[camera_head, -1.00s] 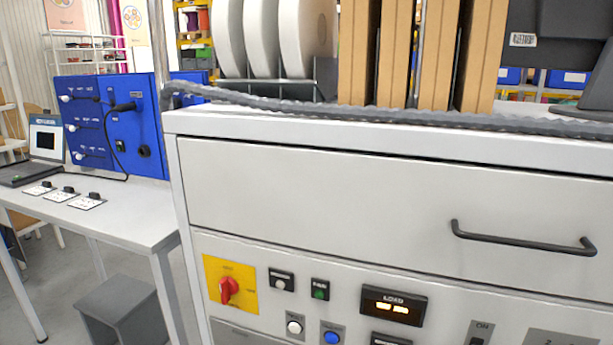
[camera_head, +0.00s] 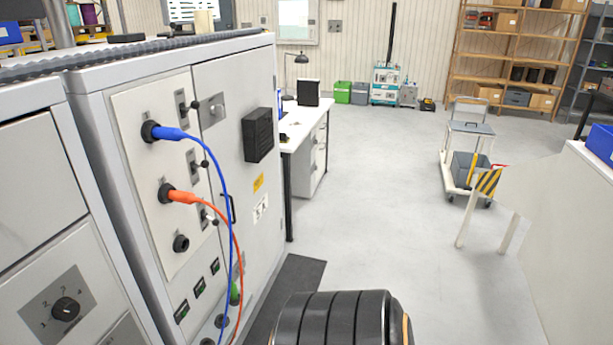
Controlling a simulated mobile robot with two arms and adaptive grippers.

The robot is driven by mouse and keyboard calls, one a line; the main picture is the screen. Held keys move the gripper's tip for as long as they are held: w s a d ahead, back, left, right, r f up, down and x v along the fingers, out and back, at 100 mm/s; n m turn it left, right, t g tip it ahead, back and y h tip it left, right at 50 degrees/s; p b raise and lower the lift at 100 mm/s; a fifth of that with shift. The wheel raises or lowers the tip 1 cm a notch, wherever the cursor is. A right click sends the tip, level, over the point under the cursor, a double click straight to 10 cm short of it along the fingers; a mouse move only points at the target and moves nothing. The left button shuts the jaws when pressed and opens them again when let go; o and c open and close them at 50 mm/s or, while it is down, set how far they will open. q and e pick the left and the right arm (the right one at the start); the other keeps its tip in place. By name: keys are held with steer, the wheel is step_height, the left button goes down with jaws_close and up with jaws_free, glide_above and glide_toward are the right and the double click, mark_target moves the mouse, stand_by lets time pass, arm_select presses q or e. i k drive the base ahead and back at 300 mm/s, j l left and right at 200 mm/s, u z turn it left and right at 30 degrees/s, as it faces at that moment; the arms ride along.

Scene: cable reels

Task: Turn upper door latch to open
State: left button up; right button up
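The grey cabinet door (camera_head: 246,88) is on the left side of the view and looks shut. A small grey square plate with a round knob, which looks like the upper latch (camera_head: 212,109), sits near the door's upper left edge. A dark door handle (camera_head: 231,208) is lower on the same edge. A black ribbed box (camera_head: 258,135) is fixed to the door. A dark banded rounded part at the bottom centre looks like part of my arm. Neither gripper shows, and nothing of mine touches the latch.
A panel (camera_head: 135,110) left of the door carries a blue cable (camera_head: 227,190) and an orange cable (camera_head: 238,250), which hang near the door's left edge. A white desk (camera_head: 307,128) stands beyond the cabinet. A trolley (camera_head: 470,150) stands right. The floor between is clear.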

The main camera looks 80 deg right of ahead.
mark_target(217, 110)
steer(key=k+z, duration=0.1)
steer(key=z, duration=2.05)
